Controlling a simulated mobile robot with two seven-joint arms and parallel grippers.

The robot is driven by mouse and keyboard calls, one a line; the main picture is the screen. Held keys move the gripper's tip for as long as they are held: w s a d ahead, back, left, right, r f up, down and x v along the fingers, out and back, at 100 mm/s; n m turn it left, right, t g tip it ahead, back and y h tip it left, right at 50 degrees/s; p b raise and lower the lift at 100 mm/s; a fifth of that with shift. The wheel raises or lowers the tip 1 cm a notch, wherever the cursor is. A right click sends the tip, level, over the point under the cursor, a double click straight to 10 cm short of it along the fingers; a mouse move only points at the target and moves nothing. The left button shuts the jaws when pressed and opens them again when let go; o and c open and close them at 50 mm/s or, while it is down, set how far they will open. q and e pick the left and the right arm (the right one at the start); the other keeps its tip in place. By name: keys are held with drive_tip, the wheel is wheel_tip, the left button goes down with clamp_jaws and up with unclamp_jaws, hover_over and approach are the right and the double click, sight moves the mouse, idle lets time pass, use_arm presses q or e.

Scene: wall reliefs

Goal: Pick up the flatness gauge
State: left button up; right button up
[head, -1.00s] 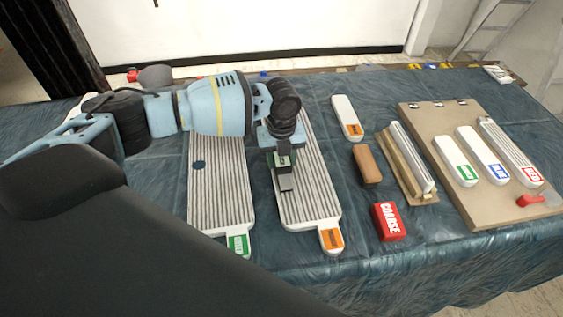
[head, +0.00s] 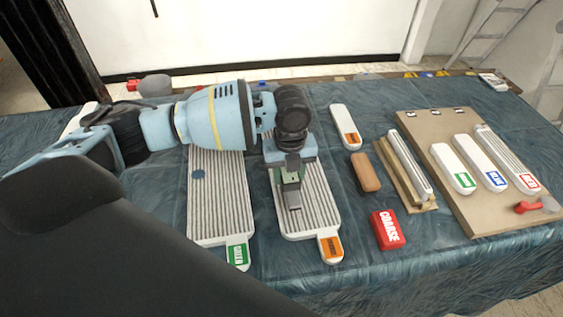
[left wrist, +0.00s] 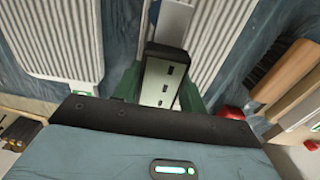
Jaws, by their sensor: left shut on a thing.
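My left gripper (head: 289,173) reaches in over the ribbed panel with the orange tag (head: 318,215). It is shut on a small dark block with a grey face, which I take as the flatness gauge (head: 294,198). In the left wrist view the gauge (left wrist: 160,84) sits between the two green fingers (left wrist: 158,90), its pale face with small dark slots showing. The gauge is over the ribbed panel; I cannot tell whether it touches it. The gripper and wrist hide the panel's far part. My right gripper is not in view.
A ribbed panel with a green tag (head: 215,215) lies to the left. To the right are an orange-tagged white piece (head: 342,118), a wooden block (head: 365,173), a red COARSE block (head: 386,230), a wooden holder (head: 413,190) and a brown board (head: 465,210) with several tagged pieces.

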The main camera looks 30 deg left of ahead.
use_arm(q)
drive_tip(key=s+d, duration=0.4)
drive_tip(key=d, duration=0.1)
drive_tip(key=s+d+r, duration=0.1)
drive_tip(key=s+d, duration=0.1)
drive_tip(key=d, duration=0.1)
drive_tip(key=shift+s, duration=0.4)
drive_tip(key=shift+a+f, duration=0.1)
drive_tip(key=shift+a, duration=0.1)
